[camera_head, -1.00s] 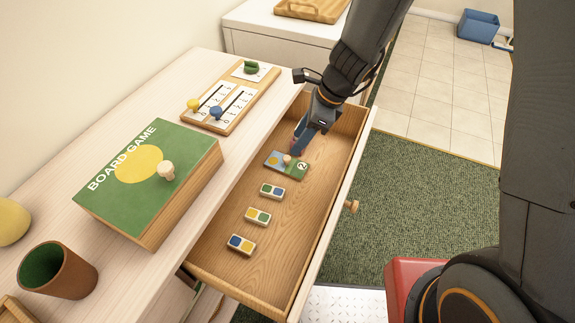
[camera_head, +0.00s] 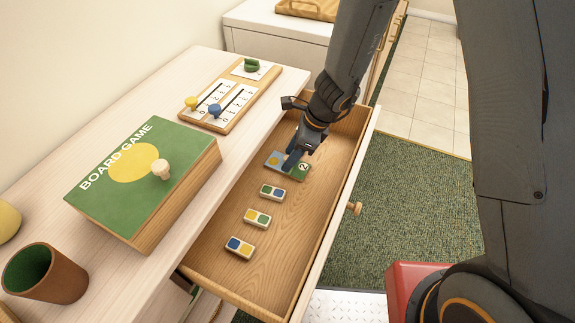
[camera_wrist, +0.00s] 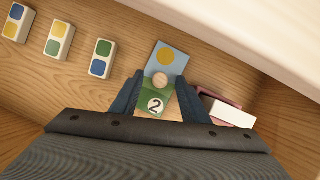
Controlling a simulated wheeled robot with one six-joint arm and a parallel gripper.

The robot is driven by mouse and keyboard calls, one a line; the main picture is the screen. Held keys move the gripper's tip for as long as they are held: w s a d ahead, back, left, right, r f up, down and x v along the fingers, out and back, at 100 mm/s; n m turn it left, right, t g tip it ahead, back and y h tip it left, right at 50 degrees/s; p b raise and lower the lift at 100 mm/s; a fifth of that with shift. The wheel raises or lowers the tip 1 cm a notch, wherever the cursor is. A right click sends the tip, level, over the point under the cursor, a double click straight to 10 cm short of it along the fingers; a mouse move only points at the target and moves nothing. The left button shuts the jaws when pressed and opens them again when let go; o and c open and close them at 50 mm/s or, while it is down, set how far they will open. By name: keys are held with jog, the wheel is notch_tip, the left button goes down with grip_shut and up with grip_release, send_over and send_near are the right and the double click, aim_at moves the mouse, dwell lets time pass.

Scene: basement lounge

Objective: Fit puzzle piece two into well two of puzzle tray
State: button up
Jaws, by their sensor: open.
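Puzzle piece two (camera_head: 301,171) is a flat tile, part blue with a yellow disc and part green with a white "2". It lies in the open drawer (camera_head: 250,277) and has a pale round knob. In the wrist view the piece (camera_wrist: 168,52) lies ahead, its knob (camera_wrist: 160,80) between the fingertips. My gripper (camera_head: 289,162) is low over the piece, and the wrist view shows its two dark blue fingers (camera_wrist: 157,88) apart, one on each side of the knob. Whether they touch the piece I cannot tell. I cannot make out a puzzle tray with wells in either view.
Several two-coloured tiles (camera_head: 257,218) lie in a row nearer in the drawer. A pink and white object (camera_wrist: 228,112) lies beside my right finger. On the tabletop stand a green board game box (camera_head: 110,195), a scoreboard (camera_head: 215,108) and a brown cup (camera_head: 45,280).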

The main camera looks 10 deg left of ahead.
grip_shut()
